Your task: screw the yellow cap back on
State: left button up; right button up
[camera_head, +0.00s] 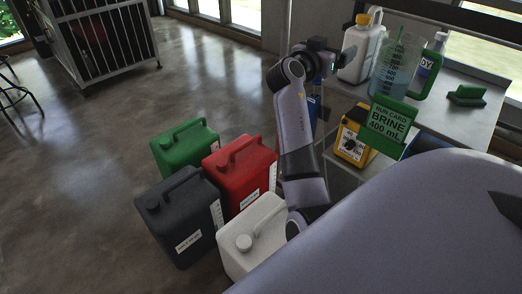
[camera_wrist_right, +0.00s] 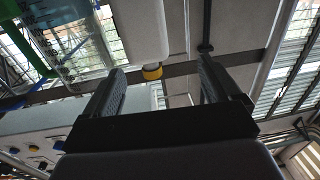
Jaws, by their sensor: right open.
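A white jug (camera_head: 358,54) stands on the grey shelf unit at the upper right. A yellow cap (camera_head: 363,19) shows at its top; I cannot tell whether it is screwed tight. In the right wrist view the cap (camera_wrist_right: 152,73) shows at the end of the white jug (camera_wrist_right: 138,30), beyond and between the fingertips, apart from both. My right gripper (camera_head: 350,58) is beside the jug's left side, lower than the cap. It is open and empty, its two dark fingers (camera_wrist_right: 161,76) spread wide in the wrist view. My left gripper is not in view.
A clear measuring jug (camera_head: 395,66) stands right of the white jug, with a green "BRINE 400 mL" card (camera_head: 388,125) in front. A yellow container (camera_head: 350,146) sits lower. Green (camera_head: 185,147), red (camera_head: 240,172), dark (camera_head: 180,222) and white (camera_head: 252,238) canisters stand on the floor.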

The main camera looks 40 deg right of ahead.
jog(key=a+f+n+t+y, duration=0.5)
jog(key=a+f+n, duration=0.3)
jog(key=f, duration=0.4)
jog(key=a+f+n+t+y, duration=0.4)
jog(key=a+f+n+y, duration=0.2)
jog(key=a+f, duration=0.45)
jog(key=s+a+f+n+g+y, duration=0.1)
jog(key=s+a+f+y, duration=0.3)
jog(key=s+a+f, duration=0.2)
jog(key=s+a+f+n+g+y, duration=0.1)
jog(key=s+a+f+y, duration=0.4)
jog(key=s+a, duration=0.6)
jog(key=shift+a+f+n, duration=0.65)
jog(key=shift+a+n, duration=0.15)
jog(key=shift+a, duration=0.25)
notch_tip(320, 180, up, 12)
jog(key=d+p, duration=0.1)
jog(key=p, duration=1.3)
jog(key=shift+s+d+p, duration=0.2)
jog(key=shift+s+p, duration=0.1)
jog(key=shift+s, duration=0.1)
